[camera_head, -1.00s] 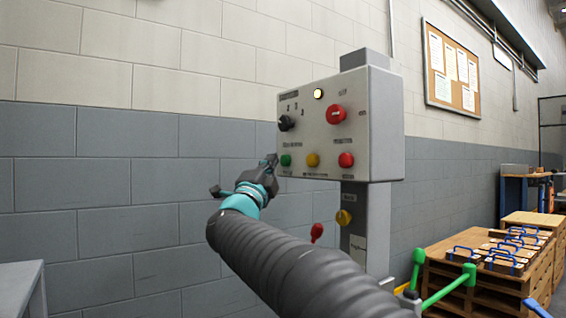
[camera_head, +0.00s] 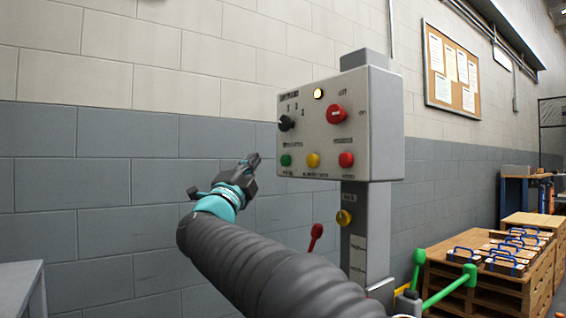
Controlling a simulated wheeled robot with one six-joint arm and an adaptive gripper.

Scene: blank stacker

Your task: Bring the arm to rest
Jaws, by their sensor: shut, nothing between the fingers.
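My gripper (camera_head: 253,160) is shut and empty at the end of my arm, in the middle of the view. It is held up in front of the block wall, left of the grey control panel (camera_head: 365,120) and apart from it in the picture. The panel carries a black selector knob (camera_head: 286,123), a large red button (camera_head: 336,114), a lit lamp (camera_head: 319,94) and a row of green (camera_head: 286,160), yellow (camera_head: 313,160) and red (camera_head: 346,160) buttons. My dark-sleeved arm hides part of the panel's post.
The post has a yellow knob (camera_head: 344,218); a red-knobbed lever (camera_head: 316,232) stands beside it. Green-ended bars (camera_head: 450,290) and pallets (camera_head: 500,290) with blue-handled pieces are at lower right. A grey table edge (camera_head: 22,290) is at lower left. The space before the wall is clear.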

